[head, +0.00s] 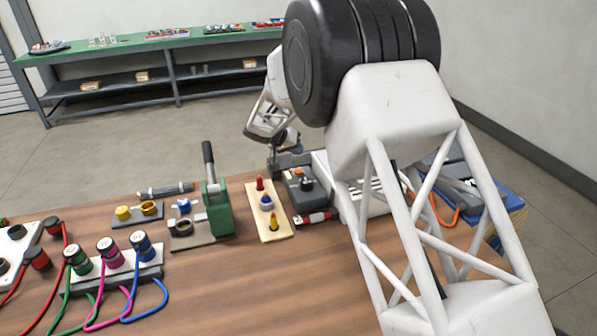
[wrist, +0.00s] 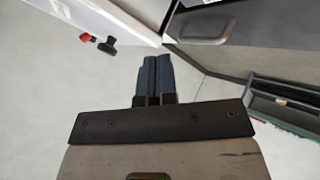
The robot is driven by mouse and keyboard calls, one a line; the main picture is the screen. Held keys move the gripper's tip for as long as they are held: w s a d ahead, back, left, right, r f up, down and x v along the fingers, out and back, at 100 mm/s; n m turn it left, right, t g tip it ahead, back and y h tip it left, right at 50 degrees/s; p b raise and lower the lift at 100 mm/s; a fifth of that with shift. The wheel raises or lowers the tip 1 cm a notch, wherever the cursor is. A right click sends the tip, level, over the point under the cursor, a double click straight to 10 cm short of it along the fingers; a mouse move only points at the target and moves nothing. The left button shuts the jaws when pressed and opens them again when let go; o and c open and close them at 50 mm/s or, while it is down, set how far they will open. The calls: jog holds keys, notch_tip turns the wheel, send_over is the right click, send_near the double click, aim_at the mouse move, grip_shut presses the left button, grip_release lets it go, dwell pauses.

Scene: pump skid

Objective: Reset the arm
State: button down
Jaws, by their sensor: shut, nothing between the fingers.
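My arm (head: 395,105) rises large on the right side of the head view, white with a black ribbed joint and an open lattice link. Its far end reaches beyond the back edge of the table. My gripper shows in the wrist view (wrist: 154,62), with two dark blue fingers pressed together and nothing between them. The fingers appear to be in free air, touching nothing. In the head view the fingertips cannot be made out clearly. The arm hides part of the table's right side.
A wooden table (head: 255,295) holds a green lever press (head: 217,208), a board with coloured pegs (head: 266,208), a socket block with cables (head: 112,262) and a grey control box (head: 303,190). A blue case (head: 505,199) sits at right. A green-topped bench (head: 130,43) stands behind. The table's front middle is clear.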

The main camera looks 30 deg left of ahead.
dwell(0.7)
jog(key=s+d+r+g, duration=0.15)
jog(key=d+r, duration=0.35)
jog(key=d, duration=0.5)
jog(key=s+d+r+m+g, duration=0.1)
jog(key=s+d+r, duration=0.3)
jog(key=d, duration=0.6)
jog(key=s+d+r+g, duration=0.1)
jog(key=d+r, duration=0.6)
jog(key=d, duration=0.3)
jog(key=s+d+r+m+g+y, duration=0.1)
jog(key=s+d+r, duration=0.2)
jog(key=s+d, duration=0.45)
jog(key=s+d+r+g+y, duration=0.15)
jog(key=s+d, duration=0.35)
jog(key=d, duration=0.5)
jog(key=s+d, duration=0.4)
jog(key=s, duration=0.5)
jog(key=s+d+f+y, duration=0.1)
jog(key=s+d, duration=0.4)
jog(key=s, duration=0.5)
jog(key=s+d+f+y, duration=0.1)
jog(key=s+d, duration=0.4)
jog(key=s, duration=0.4)
jog(key=shift+s+d+f+m+t, duration=0.2)
jog(key=shift+s+m+t, duration=0.1)
jog(key=shift+s+t, duration=0.1)
